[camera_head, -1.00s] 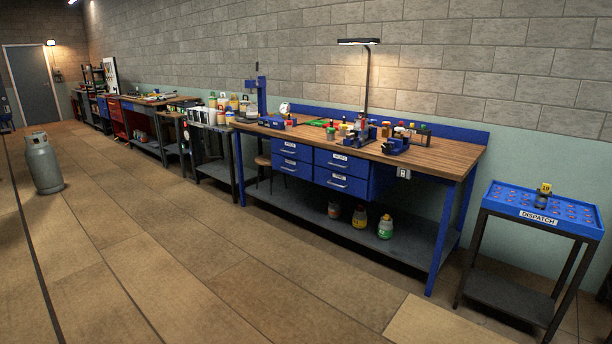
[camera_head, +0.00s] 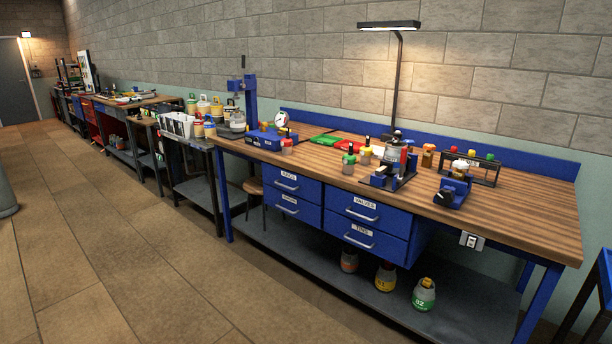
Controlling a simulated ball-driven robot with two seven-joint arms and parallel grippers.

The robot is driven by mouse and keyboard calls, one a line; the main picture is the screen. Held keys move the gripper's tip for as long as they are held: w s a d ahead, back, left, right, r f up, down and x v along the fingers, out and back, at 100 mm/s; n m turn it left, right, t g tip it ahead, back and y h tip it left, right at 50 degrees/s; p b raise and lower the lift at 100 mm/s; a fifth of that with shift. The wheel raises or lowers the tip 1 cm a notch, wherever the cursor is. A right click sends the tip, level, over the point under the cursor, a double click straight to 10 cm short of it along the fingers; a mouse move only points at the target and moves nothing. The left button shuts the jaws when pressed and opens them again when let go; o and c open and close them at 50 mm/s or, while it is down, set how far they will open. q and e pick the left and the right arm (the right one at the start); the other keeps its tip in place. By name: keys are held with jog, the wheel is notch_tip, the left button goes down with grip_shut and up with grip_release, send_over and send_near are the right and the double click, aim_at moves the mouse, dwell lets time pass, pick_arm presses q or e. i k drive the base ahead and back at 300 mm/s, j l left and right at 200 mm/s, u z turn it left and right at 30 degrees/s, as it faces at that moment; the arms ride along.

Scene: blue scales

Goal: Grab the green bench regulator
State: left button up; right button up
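The blue-framed workbench (camera_head: 530,218) with a wooden top stands across the middle and right. A small jar-like item with a green top (camera_head: 349,158) stands near its front edge, left of a dark clamp-like device (camera_head: 390,172). Another small green top (camera_head: 490,157) shows at a dark rack (camera_head: 485,172) farther right, beside yellow and red tops. These are too small for me to tell which is the green bench regulator. Neither of my grippers is in view.
A blue vise-like device (camera_head: 453,190) sits near the front right. Bottles, one green-banded (camera_head: 424,295), stand on the lower shelf. The floor (camera_head: 130,240) in front is clear.

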aim_at(349, 162)
jog(key=i+z, duration=0.15)
jog(key=i, duration=0.4)
jog(key=i+j+z, duration=0.2)
jog(key=i, duration=0.3)
jog(key=i+j+z, duration=0.15)
jog(key=i, duration=0.4)
